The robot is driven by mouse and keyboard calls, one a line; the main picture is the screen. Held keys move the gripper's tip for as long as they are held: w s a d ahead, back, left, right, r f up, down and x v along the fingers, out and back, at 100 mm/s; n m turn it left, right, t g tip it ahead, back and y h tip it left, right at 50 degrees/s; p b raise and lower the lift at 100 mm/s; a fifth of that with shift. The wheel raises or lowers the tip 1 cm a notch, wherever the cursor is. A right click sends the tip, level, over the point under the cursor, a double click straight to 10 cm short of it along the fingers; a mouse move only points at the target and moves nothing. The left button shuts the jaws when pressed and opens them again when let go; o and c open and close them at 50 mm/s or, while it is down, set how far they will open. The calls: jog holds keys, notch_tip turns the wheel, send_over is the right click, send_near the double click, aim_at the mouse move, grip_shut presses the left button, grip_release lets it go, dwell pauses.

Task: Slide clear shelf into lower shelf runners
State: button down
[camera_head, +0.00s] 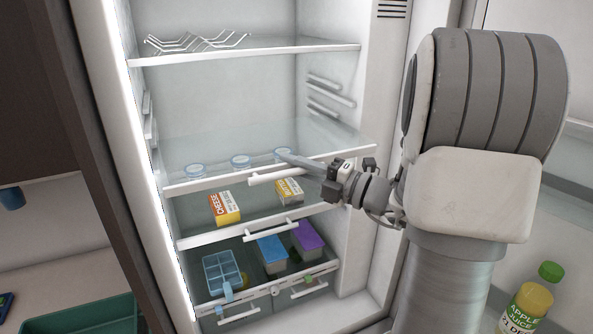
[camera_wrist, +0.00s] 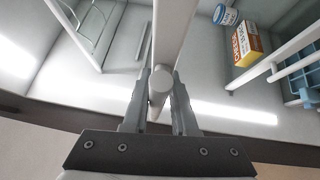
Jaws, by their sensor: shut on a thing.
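The clear shelf (camera_head: 330,137) with a white front edge (camera_head: 225,181) is inside the open fridge, at middle height. A white bar handle (camera_head: 285,176) runs along its front. My gripper (camera_head: 332,186) is at the right end of this handle. In the wrist view my gripper (camera_wrist: 159,90) is shut on the white handle (camera_wrist: 161,84), whose round end shows between the fingers. Pale runners show on the right wall (camera_head: 330,92) above the shelf and on the left wall (camera_head: 155,160). I cannot tell whether the shelf edges sit in runners; the contact is hidden.
A wire rack (camera_head: 195,42) is on the upper shelf (camera_head: 250,55). Below are a cheese box (camera_head: 225,207), a butter box (camera_head: 289,191) and a lower drawer with containers (camera_head: 272,252). A juice bottle (camera_head: 530,305) stands at right.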

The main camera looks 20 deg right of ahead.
aim_at(270, 139)
jog(key=shift+w, duration=6.7)
jog(key=shift+f, duration=0.2)
jog(key=c, duration=0.6)
grip_release()
jog(key=shift+s+d+f, duration=0.1)
jog(key=shift+f, duration=0.05)
